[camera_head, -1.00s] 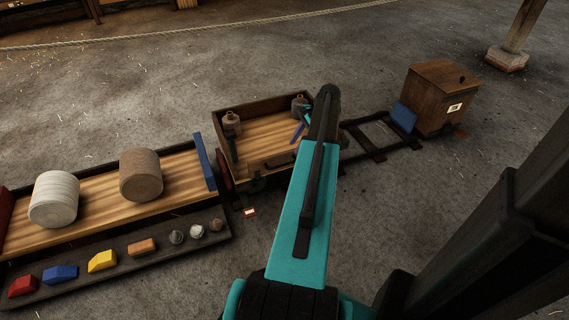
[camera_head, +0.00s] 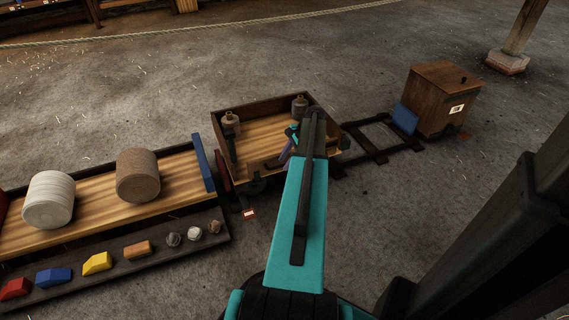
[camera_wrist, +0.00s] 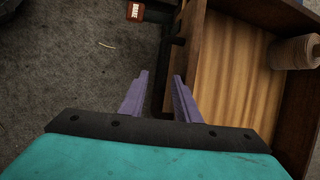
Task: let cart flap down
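The wooden cart (camera_head: 262,134), with dark raised walls and a pale plank floor, stands in the middle of the head view. Its near-side flap (camera_wrist: 190,52) shows in the wrist view as a wooden board edge-on, apparently upright. A dark handle bar (camera_wrist: 172,55) runs along its outer side. My gripper (camera_head: 288,150) is at the cart's near side; its purple fingers (camera_wrist: 160,80) are apart in the wrist view. The left finger is over the ground, the right one over the flap's edge, with the bar between them. Contact cannot be told. My arm hides part of the flap.
Two spools stand in the cart, one at the back right (camera_head: 299,105), one at the left (camera_head: 230,122). A wagon (camera_head: 95,190) with two large rope coils is to the left. Track (camera_head: 375,140) leads right to a wooden box (camera_head: 437,95). A small red tag (camera_wrist: 135,11) lies nearby.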

